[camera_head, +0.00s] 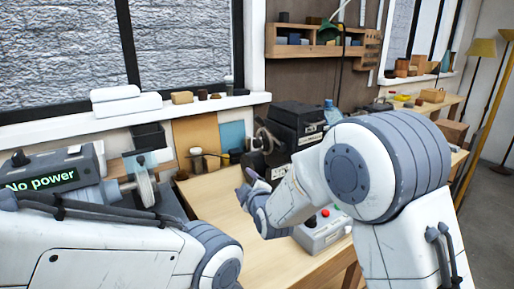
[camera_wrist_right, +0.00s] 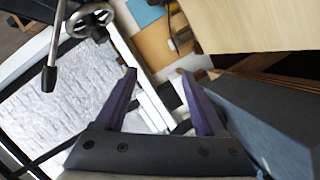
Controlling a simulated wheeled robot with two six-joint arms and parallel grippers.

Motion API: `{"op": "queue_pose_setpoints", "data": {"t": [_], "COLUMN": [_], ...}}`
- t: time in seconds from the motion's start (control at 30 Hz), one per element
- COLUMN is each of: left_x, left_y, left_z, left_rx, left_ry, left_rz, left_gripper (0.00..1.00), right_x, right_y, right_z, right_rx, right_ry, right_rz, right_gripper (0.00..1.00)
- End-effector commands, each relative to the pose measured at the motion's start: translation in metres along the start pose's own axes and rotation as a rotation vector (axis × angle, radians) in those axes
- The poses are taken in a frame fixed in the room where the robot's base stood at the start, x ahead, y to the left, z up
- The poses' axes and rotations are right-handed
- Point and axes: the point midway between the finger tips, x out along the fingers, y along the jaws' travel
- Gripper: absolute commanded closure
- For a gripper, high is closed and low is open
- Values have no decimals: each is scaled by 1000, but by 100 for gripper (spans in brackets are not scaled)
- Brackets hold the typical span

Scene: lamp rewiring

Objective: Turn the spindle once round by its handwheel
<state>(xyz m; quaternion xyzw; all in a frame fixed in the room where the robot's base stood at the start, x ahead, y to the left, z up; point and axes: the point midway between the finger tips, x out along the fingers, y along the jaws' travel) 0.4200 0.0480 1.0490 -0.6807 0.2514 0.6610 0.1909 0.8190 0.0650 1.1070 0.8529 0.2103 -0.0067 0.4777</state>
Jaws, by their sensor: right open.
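A metal handwheel with spokes (camera_wrist_right: 90,20) also shows at the upper left of the right wrist view, near a metal rod with a dark end (camera_wrist_right: 53,60). The spindle itself is hard to make out.
A black machine (camera_head: 296,126) stands on the wooden bench (camera_head: 215,205) behind my right gripper. A pale box with red and green buttons (camera_head: 322,232) sits partly hidden by my right arm. Small jars (camera_head: 197,158) stand near the wall. The bench middle is mostly clear.

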Motion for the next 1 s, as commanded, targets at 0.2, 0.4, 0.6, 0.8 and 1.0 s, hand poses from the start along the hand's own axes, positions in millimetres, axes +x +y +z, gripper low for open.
{"op": "queue_pose_setpoints", "data": {"t": [0.2,0.4,0.6,0.8,1.0], "left_x": [6,6,-2,-15,-24], "left_y": [0,0,0,1,2], "left_z": [0,0,0,-1,-1], "left_rx": [0,0,0,0,0], "left_ry": [0,0,0,0,0], "left_rz": [0,0,0,0,0], "left_gripper": [29,29,29,29,29], "right_x": [37,38,50,80,107], "right_y": [41,57,70,89,103], "right_z": [30,40,37,30,25], "right_rx": [-303,-432,-447,-446,-445], "right_ry": [53,47,46,46,46], "right_rz": [382,551,574,573,571], "right_gripper": [29,29,29,29,29]}}
